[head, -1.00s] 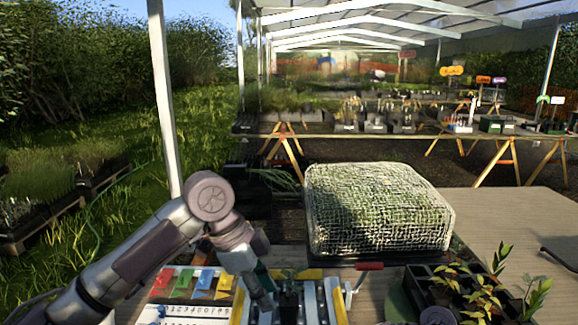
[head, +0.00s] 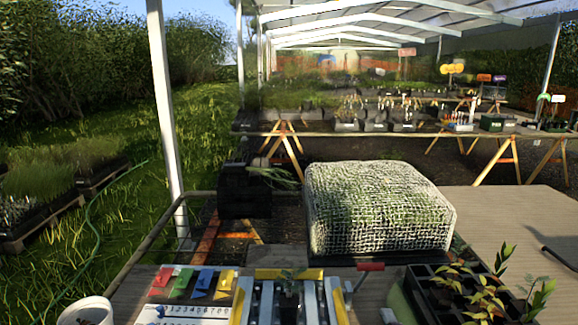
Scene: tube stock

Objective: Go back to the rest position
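Neither of my grippers shows in the head view. A black tray (head: 414,291) with several leafy young plants (head: 478,290) sits at the lower right. The lower parts of the fixture and tray are cut off by the frame edge.
A net-covered block of greenery (head: 379,208) stands behind the fixture. Coloured tags (head: 203,280) and a white number strip (head: 188,312) lie at left, near a white pot (head: 87,311). Bare board (head: 505,215) lies at right. A white post (head: 167,120) rises at left.

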